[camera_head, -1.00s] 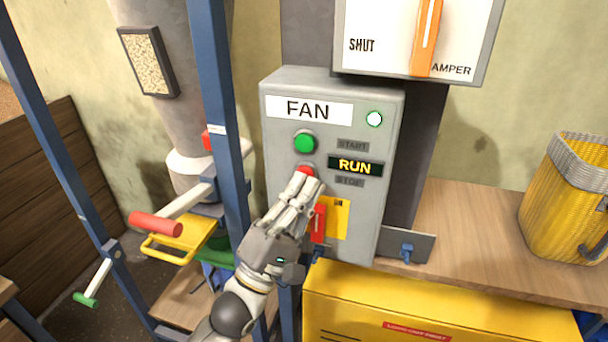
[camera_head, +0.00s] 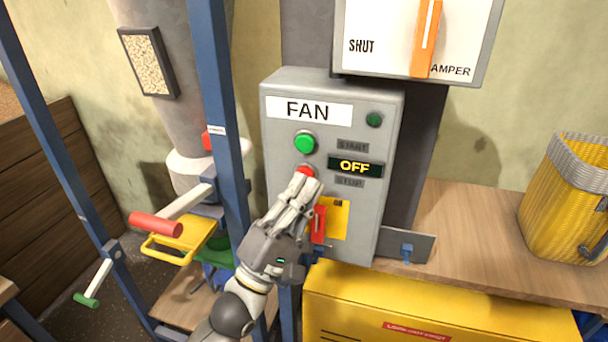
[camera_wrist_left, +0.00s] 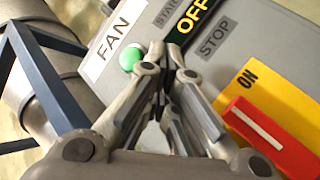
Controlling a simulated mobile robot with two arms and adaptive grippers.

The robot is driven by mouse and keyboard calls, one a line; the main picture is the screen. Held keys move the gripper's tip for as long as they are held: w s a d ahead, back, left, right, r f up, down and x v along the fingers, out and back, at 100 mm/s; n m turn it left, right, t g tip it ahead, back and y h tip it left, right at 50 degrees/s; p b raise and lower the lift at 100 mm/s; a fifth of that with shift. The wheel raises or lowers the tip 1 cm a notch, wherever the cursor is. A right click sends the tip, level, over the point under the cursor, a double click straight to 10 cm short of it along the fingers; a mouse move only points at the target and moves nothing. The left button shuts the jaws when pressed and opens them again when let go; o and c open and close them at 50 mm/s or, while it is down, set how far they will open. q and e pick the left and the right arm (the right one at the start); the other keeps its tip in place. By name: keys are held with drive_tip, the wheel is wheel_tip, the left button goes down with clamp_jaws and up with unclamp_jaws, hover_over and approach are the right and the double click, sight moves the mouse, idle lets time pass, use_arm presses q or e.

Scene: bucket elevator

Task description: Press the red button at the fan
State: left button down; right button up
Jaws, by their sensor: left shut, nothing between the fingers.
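The grey fan box (camera_head: 280,165) carries a FAN label, a green button (camera_head: 305,142) and a red button (camera_head: 306,170) below it. Its display (camera_head: 355,167) reads OFF, and the round lamp (camera_head: 374,120) is dark. My left gripper (camera_head: 304,182) is shut and empty, its fingertips at the red button and covering its lower part. Whether they touch it I cannot tell. In the left wrist view the closed fingers (camera_wrist_left: 165,55) hide the red button; the green button (camera_wrist_left: 130,58) and the OFF display (camera_wrist_left: 195,15) show. My right gripper is out of view.
A red lever (camera_head: 318,225) on a yellow plate sits low on the box, close beside my left gripper. A blue post (camera_head: 222,120) stands left of the box. The SHUT panel (camera_head: 385,40) hangs above. A yellow basket (camera_head: 565,195) stands on the wooden shelf at right.

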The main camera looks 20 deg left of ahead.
use_arm(q)
drive_tip(key=shift+s, duration=0.6)
drive_tip(key=shift+s, duration=0.1)
drive_tip(key=shift+s+a+p, duration=0.1)
drive_tip(key=shift+s+p, duration=0.3)
drive_tip(key=shift+s, duration=2)
